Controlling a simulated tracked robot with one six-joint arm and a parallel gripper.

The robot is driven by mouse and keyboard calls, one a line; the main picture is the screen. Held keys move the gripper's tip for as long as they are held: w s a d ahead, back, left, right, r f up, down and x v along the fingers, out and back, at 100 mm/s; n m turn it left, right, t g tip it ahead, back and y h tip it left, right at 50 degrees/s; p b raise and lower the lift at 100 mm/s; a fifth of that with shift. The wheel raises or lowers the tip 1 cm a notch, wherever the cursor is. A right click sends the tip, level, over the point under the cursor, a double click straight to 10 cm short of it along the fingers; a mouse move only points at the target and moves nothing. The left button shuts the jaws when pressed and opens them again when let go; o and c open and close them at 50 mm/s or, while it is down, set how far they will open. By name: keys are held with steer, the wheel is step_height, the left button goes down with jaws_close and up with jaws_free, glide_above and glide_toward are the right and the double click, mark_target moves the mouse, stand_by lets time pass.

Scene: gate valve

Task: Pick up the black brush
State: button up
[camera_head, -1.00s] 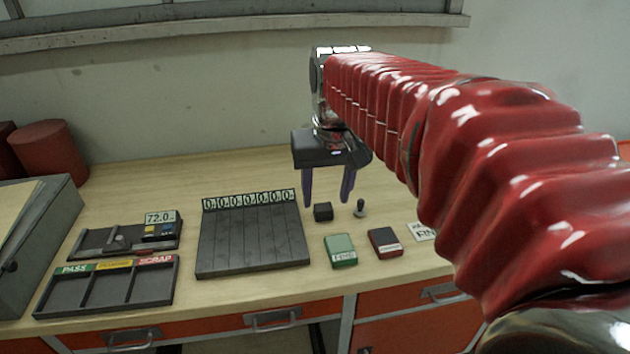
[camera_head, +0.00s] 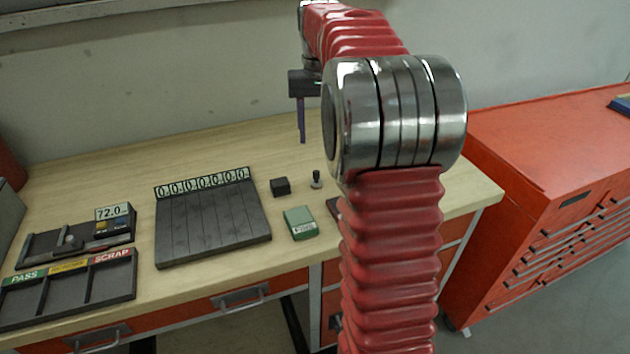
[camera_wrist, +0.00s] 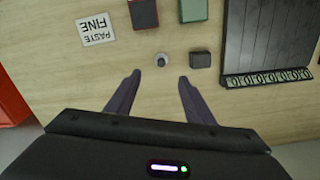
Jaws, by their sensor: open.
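A small dark upright piece with a knob-like handle on a round base (camera_head: 316,179), which looks like the black brush, stands on the wooden bench beside a black cube (camera_head: 280,186). In the wrist view this piece (camera_wrist: 161,60) is seen nearly end-on, a little beyond the gap between my fingertips. My gripper (camera_wrist: 157,76) is open and empty, with both purple-grey fingers spread. In the head view my gripper (camera_head: 302,141) hangs over the back of the bench; one finger shows and my arm's steel joint hides the other.
A green box (camera_head: 300,222) stands in front of the cube. A dark red box (camera_wrist: 143,14) and a "PASTE FINE" label (camera_wrist: 96,29) lie nearby. A ribbed black tray (camera_head: 210,225) is left of the cube. A red cabinet (camera_head: 540,160) stands right of the bench.

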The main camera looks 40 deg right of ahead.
mark_target(316, 171)
steer(key=shift+f, duration=4.3)
steer(key=shift+a, duration=0.1)
steer(key=shift+w+f, duration=0.1)
steer(key=shift+f, duration=2.5)
steer(key=shift+c, duration=0.2)
steer(key=c, duration=1.1)
